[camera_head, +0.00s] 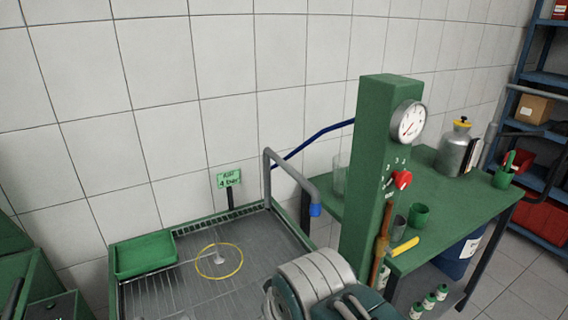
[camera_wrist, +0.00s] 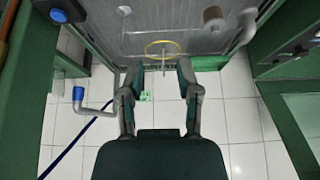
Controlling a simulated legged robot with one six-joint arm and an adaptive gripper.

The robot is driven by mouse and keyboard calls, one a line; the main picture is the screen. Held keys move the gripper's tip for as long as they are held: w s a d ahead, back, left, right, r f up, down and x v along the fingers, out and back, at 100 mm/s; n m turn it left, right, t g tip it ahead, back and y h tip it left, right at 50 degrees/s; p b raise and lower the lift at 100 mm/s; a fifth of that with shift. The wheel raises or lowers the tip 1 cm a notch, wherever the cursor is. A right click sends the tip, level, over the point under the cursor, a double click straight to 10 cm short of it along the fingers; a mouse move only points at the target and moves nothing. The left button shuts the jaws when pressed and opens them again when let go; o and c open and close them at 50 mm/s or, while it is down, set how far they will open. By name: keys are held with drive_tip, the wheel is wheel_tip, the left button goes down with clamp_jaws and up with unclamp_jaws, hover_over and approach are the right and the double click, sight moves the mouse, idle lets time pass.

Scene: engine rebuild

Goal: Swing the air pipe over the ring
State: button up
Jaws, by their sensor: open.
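The air pipe (camera_head: 289,173) is a grey bent tube at the back right corner of the grated tray, with a blue nozzle (camera_head: 315,210) at its free end. The nozzle hangs to the right of the yellow ring (camera_head: 222,278), which lies around a small pale part on the tray. In the wrist view the pipe (camera_wrist: 97,109) and its blue end (camera_wrist: 78,93) are left of my gripper (camera_wrist: 158,72). My gripper is open and empty, its fingers apart from the pipe. The ring (camera_wrist: 163,57) shows beyond the fingertips. My fingertips are not visible in the head view.
A green post (camera_head: 368,160) with a gauge (camera_head: 411,122) and red knob (camera_head: 402,180) stands right of the tray. A green bin (camera_head: 145,254) sits at the tray's left. A blue hose (camera_head: 310,140) runs behind the pipe. A small green sign (camera_head: 229,178) stands at the back.

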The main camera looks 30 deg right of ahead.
drive_tip(key=shift+o, duration=1.4)
drive_tip(key=shift+w+r, duration=0.1)
wheel_tip(320, 180, up, 10)
drive_tip(key=g+h, duration=0.1)
drive_tip(key=h, duration=0.1)
hover_over(303, 179)
drive_tip(key=s+a, duration=0.2)
drive_tip(key=s, duration=0.2)
drive_tip(key=x, duration=1)
drive_tip(key=shift+w+d+f, duration=0.1)
drive_tip(key=shift+d+f, duration=0.05)
drive_tip(key=shift+f, duration=0.1)
clamp_jaws()
